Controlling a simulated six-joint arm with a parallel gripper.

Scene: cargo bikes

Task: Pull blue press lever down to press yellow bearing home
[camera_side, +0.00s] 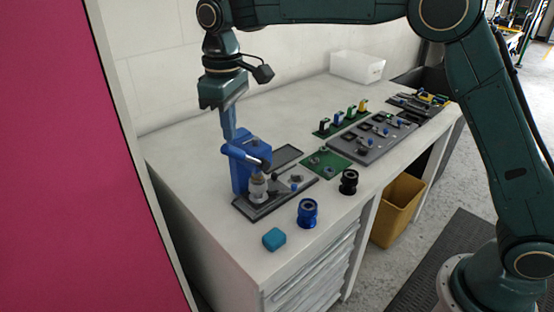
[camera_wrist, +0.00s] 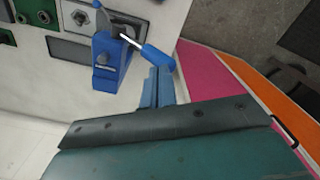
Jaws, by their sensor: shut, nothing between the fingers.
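The blue press (camera_side: 241,176) stands upright on a grey base plate near the left end of the bench. Its blue lever (camera_side: 236,153) sticks out near the top; in the wrist view the lever (camera_wrist: 158,57) slants from the press (camera_wrist: 107,62) toward my fingers. My gripper (camera_side: 229,136) is shut and empty, pointing down with its tips just above the lever's outer end. I cannot tell whether they touch it. In the wrist view the gripper's blue fingers (camera_wrist: 161,72) are beside that end. A pale cylinder (camera_side: 258,188) sits under the press; I cannot make out a yellow bearing.
A blue ringed part (camera_side: 307,213), a black ringed part (camera_side: 348,182) and a teal block (camera_side: 274,239) stand along the bench's front. Green boards (camera_side: 329,160) and a grey fixture plate (camera_side: 362,151) lie to the right. A pink panel (camera_side: 60,150) rises at left.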

